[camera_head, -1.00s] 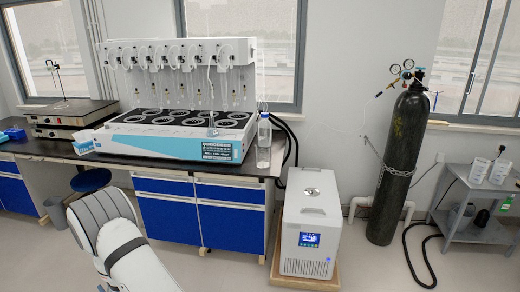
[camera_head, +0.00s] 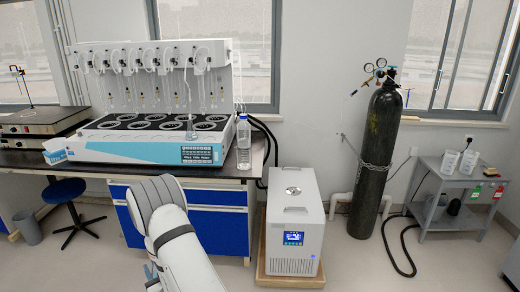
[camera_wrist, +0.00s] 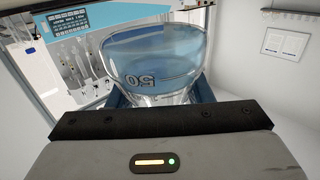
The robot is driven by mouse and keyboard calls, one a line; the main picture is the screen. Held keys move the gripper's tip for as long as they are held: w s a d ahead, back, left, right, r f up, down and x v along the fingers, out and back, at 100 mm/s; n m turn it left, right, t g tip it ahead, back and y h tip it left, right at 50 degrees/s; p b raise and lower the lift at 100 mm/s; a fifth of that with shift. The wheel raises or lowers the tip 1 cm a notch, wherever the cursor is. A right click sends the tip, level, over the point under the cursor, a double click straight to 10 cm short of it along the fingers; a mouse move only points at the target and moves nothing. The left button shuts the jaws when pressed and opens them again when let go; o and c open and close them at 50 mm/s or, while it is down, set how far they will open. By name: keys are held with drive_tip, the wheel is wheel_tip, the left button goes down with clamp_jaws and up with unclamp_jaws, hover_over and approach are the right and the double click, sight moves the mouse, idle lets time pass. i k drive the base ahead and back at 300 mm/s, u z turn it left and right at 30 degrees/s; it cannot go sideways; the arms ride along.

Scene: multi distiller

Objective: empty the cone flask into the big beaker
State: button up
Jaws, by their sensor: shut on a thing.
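My gripper (camera_wrist: 160,100) is shut on a clear glass vessel, which I take to be the cone flask (camera_wrist: 155,60), in the wrist view. Its rounded wide part faces the camera, with the marking "50" upside down in the picture. A bluish tint shows in the glass; I cannot tell whether it is liquid or the background seen through. Parts of the blue fingers show on both sides of the glass. In the head view my arm reaches up from the bottom edge, and the flask is not visible there.
A multi-position distiller (camera_head: 150,148) with glassware stands on the dark bench. A clear bottle (camera_head: 243,145) stands at the bench's right end. A white chiller (camera_head: 294,222), a black gas cylinder (camera_head: 375,150) and a grey cart (camera_head: 465,182) are right.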

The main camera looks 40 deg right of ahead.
sight(243, 152)
drive_tip(key=u, duration=1.2)
drive_tip(key=i, duration=0.1)
drive_tip(key=z, duration=2.85)
drive_tip(key=i, duration=1)
drive_tip(key=u, duration=0.15)
